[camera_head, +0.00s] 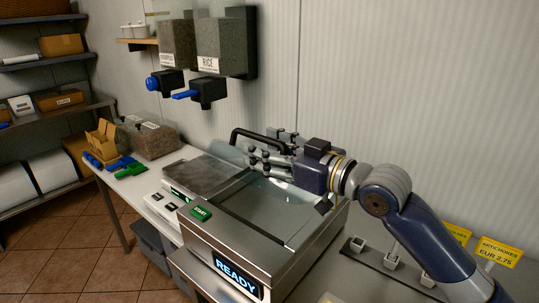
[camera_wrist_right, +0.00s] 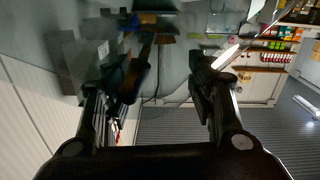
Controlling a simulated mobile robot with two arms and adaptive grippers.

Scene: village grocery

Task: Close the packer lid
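The packer (camera_head: 290,255) is a steel machine on the counter with a lit READY display (camera_head: 236,274) and a green button (camera_head: 201,212). Its clear lid (camera_head: 232,152) seems raised at the back, with a black handle (camera_head: 262,133) at the upper edge. The lid's outline is hard to make out. My right gripper (camera_head: 256,160) reaches in from the right, over the back of the packer, close to the lid just below the handle; I cannot tell if it touches. In the right wrist view its fingers (camera_wrist_right: 168,82) are spread apart, with nothing clearly held between them. My left gripper is not in view.
A scale (camera_head: 212,172) stands left of the packer. Dispensers (camera_head: 222,48) hang on the wall above. A clear bin (camera_head: 150,138), a cardboard box (camera_head: 103,138) and blue and green scoops (camera_head: 130,171) sit at the counter's far left. Price signs (camera_head: 499,252) stand at right.

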